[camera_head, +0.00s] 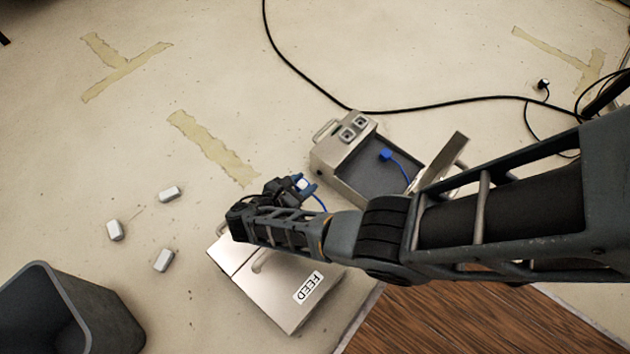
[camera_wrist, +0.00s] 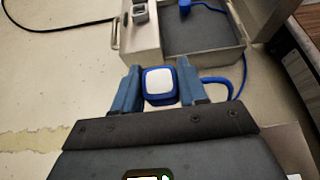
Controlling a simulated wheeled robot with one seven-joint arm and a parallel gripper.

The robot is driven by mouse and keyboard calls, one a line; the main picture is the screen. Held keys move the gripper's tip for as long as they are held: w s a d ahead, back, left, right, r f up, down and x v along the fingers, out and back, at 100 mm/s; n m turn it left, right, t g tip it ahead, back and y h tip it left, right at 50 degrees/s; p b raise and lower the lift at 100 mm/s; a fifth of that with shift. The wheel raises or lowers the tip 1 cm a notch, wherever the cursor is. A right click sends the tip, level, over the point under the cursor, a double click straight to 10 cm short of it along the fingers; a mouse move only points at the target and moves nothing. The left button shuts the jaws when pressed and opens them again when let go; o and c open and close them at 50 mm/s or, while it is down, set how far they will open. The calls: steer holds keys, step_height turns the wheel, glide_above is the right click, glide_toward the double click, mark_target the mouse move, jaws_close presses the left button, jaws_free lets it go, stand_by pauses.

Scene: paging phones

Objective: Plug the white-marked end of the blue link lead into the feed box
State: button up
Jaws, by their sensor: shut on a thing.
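My gripper (camera_head: 305,186) is shut on the white-marked end (camera_wrist: 160,82) of the blue link lead, a blue plug with a white face. In the wrist view the plug sits between the two blue fingers. The blue lead (camera_wrist: 221,80) runs from it to the right and up to the open box. The other blue end (camera_head: 385,154) lies in that box's tray. The feed box (camera_head: 289,298), a closed metal case with a FEED label, stands on the floor below my gripper in the head view. My arm hides part of it, and I see no socket on it.
The open metal box (camera_head: 331,155) has two sockets on its top and a raised flap at right. Three small pale blocks (camera_head: 164,260) lie left. A dark bin (camera_head: 75,315) stands bottom left. A black cable (camera_head: 430,103) crosses the floor behind.

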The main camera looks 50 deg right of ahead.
steer(key=shift+w+a, duration=0.3)
steer(key=shift+a, duration=0.3)
steer(key=w+a+b, duration=0.5)
steer(key=a, duration=0.3)
steer(key=shift+a, duration=0.2)
steer(key=shift+f+b, duration=0.15)
steer(key=shift+b, duration=0.15)
steer(key=shift+n+t, duration=0.6)
steer(key=shift+f+b, duration=1.35)
steer(key=shift+f, duration=0.9)
steer(key=shift+f+n+t+b, duration=0.3)
steer(key=shift+f+n+t, duration=0.1)
steer(key=shift+f, duration=0.75)
steer(key=shift+f, duration=0.2)
